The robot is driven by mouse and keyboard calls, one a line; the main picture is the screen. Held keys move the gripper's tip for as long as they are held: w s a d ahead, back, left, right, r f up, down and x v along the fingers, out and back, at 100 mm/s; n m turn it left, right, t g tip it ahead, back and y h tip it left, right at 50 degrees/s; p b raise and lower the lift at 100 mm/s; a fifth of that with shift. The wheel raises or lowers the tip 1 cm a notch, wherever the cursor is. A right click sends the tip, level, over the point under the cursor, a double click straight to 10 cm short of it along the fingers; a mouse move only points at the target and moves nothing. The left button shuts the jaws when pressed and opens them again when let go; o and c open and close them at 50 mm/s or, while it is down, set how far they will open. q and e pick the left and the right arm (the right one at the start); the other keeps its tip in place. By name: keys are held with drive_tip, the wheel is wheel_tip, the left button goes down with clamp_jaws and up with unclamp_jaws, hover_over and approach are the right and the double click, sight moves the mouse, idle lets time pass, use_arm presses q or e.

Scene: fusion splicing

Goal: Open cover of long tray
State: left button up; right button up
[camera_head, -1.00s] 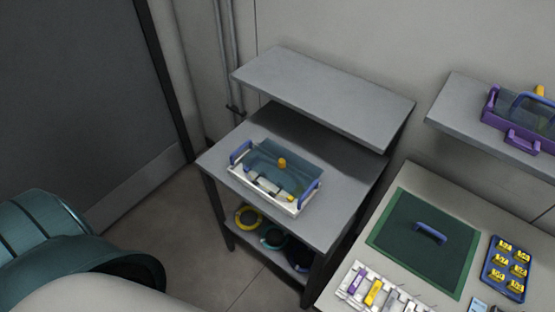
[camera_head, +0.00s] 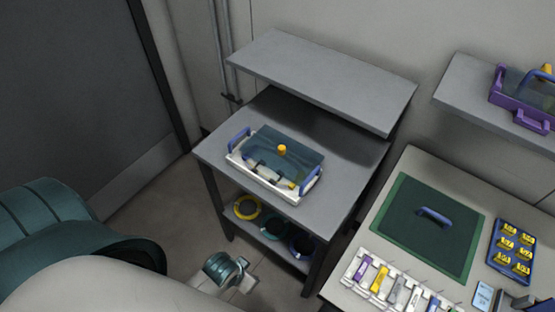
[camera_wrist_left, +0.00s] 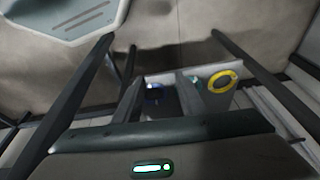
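The long tray (camera_head: 236,162) is white with a blue handle at each end and stands on the grey cart top. Its clear teal cover (camera_head: 292,139) has a yellow knob (camera_head: 282,149) and lies over the tray; pale pieces show in the tray, and I cannot tell whether the cover is fully seated. Part of my left arm shows low in front of the cart, well below the tray and apart from it. In the left wrist view, the fingers of my left gripper (camera_wrist_left: 160,91) look apart with nothing between them. My right gripper is out of view.
A bare grey shelf (camera_head: 320,80) stands above and behind the tray. Coloured rings, including a yellow ring (camera_head: 247,207), lie on the cart's lower shelf. At right are a green mat (camera_head: 440,245) and a blue tray of yellow pieces (camera_head: 499,262). Floor is free left of the cart.

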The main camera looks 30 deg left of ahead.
sight(280, 148)
use_arm(q)
drive_tip(key=w+a+r+t+h, duration=0.1)
drive_tip(key=w+a+r+t, duration=0.2)
drive_tip(key=r, duration=0.7)
drive_tip(key=w+a+r+m+t+h, duration=0.1)
drive_tip(key=w+a+r+t+h, duration=0.1)
drive_tip(key=w+r, duration=0.5)
drive_tip(key=w+a+r+m+t+h+b, duration=0.1)
drive_tip(key=w+a+r+t, duration=0.3)
drive_tip(key=r, duration=0.9)
drive_tip(key=w+a, duration=0.2)
drive_tip(key=shift+a+r+h, duration=0.2)
drive_tip(key=shift+a+h, duration=0.1)
drive_tip(key=shift+w, duration=0.1)
drive_tip(key=shift+w, duration=0.1)
drive_tip(key=p+x, duration=0.3)
drive_tip(key=x, duration=1.3)
drive_tip(key=shift+w+r, duration=0.1)
drive_tip(key=shift+w+d+f, duration=0.2)
drive_tip(key=shift+w+f, duration=0.05)
drive_tip(key=shift+w, duration=0.15)
drive_tip(key=shift+c, duration=0.2)
clamp_jaws()
